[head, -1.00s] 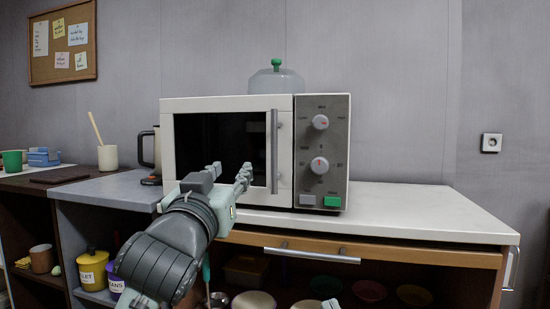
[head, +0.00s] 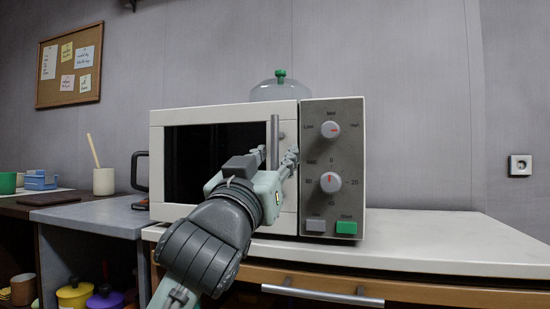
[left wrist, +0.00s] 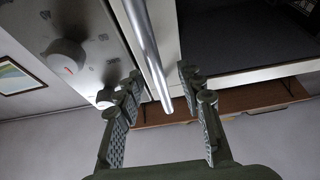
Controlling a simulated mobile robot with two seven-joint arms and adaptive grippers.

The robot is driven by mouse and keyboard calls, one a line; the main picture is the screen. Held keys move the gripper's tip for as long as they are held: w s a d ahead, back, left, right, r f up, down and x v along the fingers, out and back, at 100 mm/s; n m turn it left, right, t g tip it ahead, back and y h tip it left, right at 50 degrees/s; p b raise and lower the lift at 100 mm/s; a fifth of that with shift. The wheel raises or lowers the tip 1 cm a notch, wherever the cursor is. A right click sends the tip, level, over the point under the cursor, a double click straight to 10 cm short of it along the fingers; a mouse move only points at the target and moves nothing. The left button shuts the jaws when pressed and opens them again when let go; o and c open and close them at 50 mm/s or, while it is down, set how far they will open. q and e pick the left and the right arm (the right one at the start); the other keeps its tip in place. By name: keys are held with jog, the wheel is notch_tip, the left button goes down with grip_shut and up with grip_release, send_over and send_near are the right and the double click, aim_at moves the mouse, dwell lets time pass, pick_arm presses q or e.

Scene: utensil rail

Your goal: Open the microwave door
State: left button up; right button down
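The white microwave has a dark-windowed door (head: 218,160) that looks shut, flush with the control panel. Its upright metal handle (head: 275,135) is at the door's right edge; the lower part is hidden by my gripper. My left gripper (head: 277,160) is in front of the handle. In the left wrist view the handle (left wrist: 147,45) runs down between the two spread fingers of the left gripper (left wrist: 161,84), with a gap on each side. I cannot tell how deep it sits between them. My right gripper is not in view.
The control panel (head: 332,165) with two knobs and a green button is just right of the handle. A clear dome with a green knob (head: 280,85) stands on top. The white counter (head: 440,240) is clear to the right. A drawer handle (head: 322,295) sticks out below.

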pick_arm(q)
jog(key=shift+w+d+r, duration=0.1)
jog(key=shift+w, duration=0.15)
grip_shut()
dwell(0.3)
